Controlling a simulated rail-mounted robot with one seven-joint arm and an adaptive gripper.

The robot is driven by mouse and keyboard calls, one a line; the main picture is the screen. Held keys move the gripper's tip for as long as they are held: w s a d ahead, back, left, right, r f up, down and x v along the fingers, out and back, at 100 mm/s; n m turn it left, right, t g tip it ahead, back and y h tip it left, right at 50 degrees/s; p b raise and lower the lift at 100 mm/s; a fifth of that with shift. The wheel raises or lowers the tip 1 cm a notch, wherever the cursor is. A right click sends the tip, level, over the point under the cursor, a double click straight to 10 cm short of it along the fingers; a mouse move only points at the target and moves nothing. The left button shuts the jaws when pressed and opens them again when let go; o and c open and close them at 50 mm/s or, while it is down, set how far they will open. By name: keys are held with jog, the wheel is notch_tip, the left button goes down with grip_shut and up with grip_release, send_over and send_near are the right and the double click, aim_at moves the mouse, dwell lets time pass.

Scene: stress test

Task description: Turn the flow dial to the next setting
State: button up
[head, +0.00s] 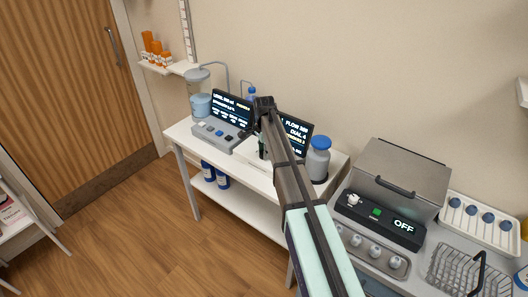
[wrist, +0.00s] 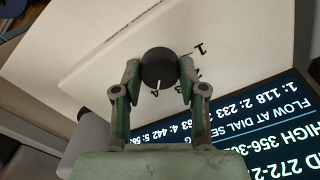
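The flow dial (wrist: 158,66) is a dark round knob on a pale panel, between my gripper's fingers in the wrist view. In the head view my arm hides the dial. The flow screen (head: 298,132) behind reads "DIAL 4". The same screen (wrist: 235,128) shows upside down in the wrist view, with flow values for dial settings.
A second console (head: 220,128) with a screen and buttons stands left on the white table. A grey bottle with a blue cap (head: 318,160) stands right of the flow screen. Further right is a metal box (head: 400,180) with an "OFF" panel.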

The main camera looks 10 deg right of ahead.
jog(key=shift+n, duration=0.3)
jog(key=n+b, duration=0.1)
jog(key=n, duration=1)
jog(key=shift+n, duration=0.3)
jog(key=n+b, duration=0.1)
jog(key=n, duration=1)
jog(key=shift+n, duration=0.3)
jog(key=o, duration=1.1)
jog(key=shift+o, duration=0.2)
